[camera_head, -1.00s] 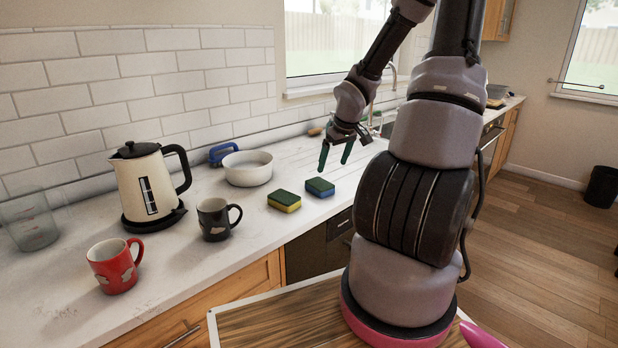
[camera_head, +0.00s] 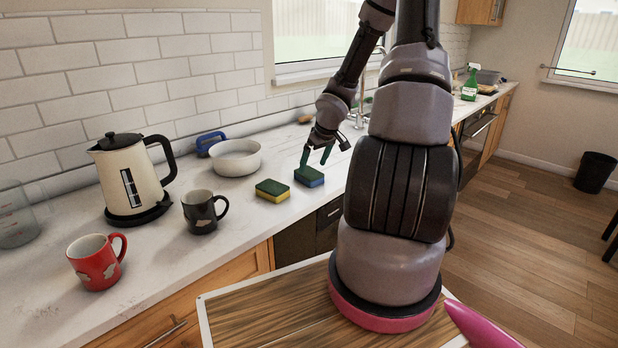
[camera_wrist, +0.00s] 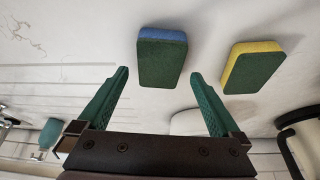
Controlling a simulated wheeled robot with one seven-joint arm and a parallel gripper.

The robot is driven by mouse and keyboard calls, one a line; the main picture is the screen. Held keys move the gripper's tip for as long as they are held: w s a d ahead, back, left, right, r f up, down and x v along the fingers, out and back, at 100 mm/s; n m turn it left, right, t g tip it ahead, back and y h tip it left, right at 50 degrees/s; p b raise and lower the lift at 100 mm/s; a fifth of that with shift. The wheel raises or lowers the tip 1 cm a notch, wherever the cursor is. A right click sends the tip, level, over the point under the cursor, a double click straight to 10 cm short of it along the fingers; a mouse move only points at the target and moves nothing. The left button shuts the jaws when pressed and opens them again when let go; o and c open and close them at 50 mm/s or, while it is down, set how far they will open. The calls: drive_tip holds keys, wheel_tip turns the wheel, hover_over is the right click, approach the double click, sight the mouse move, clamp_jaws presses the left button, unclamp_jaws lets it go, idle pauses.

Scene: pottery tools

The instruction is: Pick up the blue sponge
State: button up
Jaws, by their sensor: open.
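The blue sponge (camera_head: 309,177), with a dark green scouring top, lies flat on the white counter. In the wrist view the blue sponge (camera_wrist: 162,60) sits just beyond the fingertips, roughly between their lines. My gripper (camera_head: 316,154) is open and empty above and just behind this sponge; its green fingers show apart in the wrist view (camera_wrist: 160,76). I see no contact with the sponge. A yellow sponge (camera_head: 272,194), also green on top, lies to its left in the head view and to its right in the wrist view (camera_wrist: 254,66).
A white bowl (camera_head: 236,160) and a blue-handled object (camera_head: 205,144) stand behind the sponges. A black mug (camera_head: 201,212), kettle (camera_head: 130,180), red mug (camera_head: 95,262) and clear jug (camera_head: 14,215) stand to the left. The counter's front edge lies close to the sponges.

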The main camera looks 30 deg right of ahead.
sight(310, 172)
drive_tip(key=x, duration=0.3)
drive_tip(key=shift+a, duration=0.1)
drive_tip(key=shift+w+f, duration=0.3)
drive_tip(key=shift+f, duration=0.25)
drive_tip(key=shift+f, duration=0.25)
idle(0.3)
drive_tip(key=c, duration=0.6)
